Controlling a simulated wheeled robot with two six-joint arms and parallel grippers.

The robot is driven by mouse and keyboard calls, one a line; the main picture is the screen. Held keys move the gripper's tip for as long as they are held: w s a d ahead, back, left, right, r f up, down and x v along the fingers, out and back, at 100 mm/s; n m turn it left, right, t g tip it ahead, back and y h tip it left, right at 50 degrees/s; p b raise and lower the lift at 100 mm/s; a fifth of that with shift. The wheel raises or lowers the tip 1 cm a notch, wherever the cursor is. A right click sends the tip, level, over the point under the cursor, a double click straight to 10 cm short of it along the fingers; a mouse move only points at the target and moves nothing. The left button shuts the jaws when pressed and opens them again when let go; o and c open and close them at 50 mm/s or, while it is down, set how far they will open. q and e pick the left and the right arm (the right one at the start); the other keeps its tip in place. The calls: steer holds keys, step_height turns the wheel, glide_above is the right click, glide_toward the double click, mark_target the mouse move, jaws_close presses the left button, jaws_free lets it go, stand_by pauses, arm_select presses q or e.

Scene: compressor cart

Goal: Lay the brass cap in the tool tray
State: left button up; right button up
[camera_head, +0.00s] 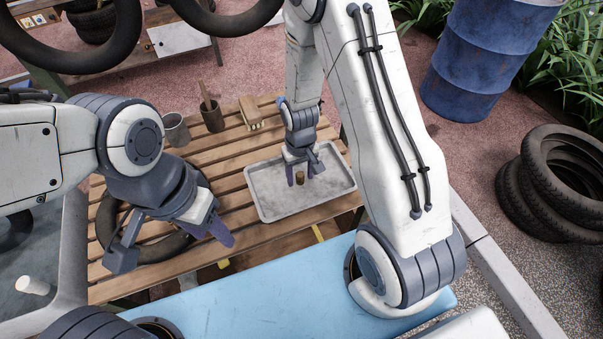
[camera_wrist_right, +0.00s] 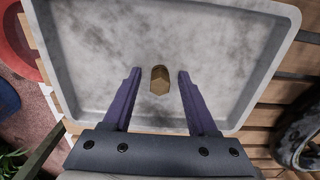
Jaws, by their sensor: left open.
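The brass cap (camera_head: 299,178) is in the grey metal tool tray (camera_head: 262,203), near its middle. It also shows in the right wrist view (camera_wrist_right: 159,80), against the tray's (camera_wrist_right: 90,50) floor. My right gripper (camera_head: 304,170) is over the tray with its fingers apart. In the wrist view its fingers (camera_wrist_right: 159,75) stand on either side of the cap, with a visible gap on each side. My left gripper (camera_head: 172,246) is open and empty, above the left front part of the slatted table.
The slatted wooden table (camera_head: 231,164) also bears a grey cup (camera_head: 175,130), a dark pot (camera_head: 212,117) with a wooden handle in it, a brush (camera_head: 250,113) and a black tire (camera_head: 105,222) under my left arm. Slats between tire and tray are bare.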

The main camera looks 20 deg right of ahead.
mark_target(300, 175)
step_height(300, 175, up, 12)
steer(key=s+a+r+n, duration=0.3)
steer(key=s+a+r, duration=0.2)
steer(key=s, duration=0.4)
steer(key=s+a+r+n+y, duration=0.1)
steer(key=s+a+r+n, duration=0.3)
steer(key=s+a, duration=0.3)
steer(key=s+r, duration=0.1)
steer(key=s, duration=0.2)
steer(key=shift+r, duration=0.4)
steer(key=shift+a, duration=0.1)
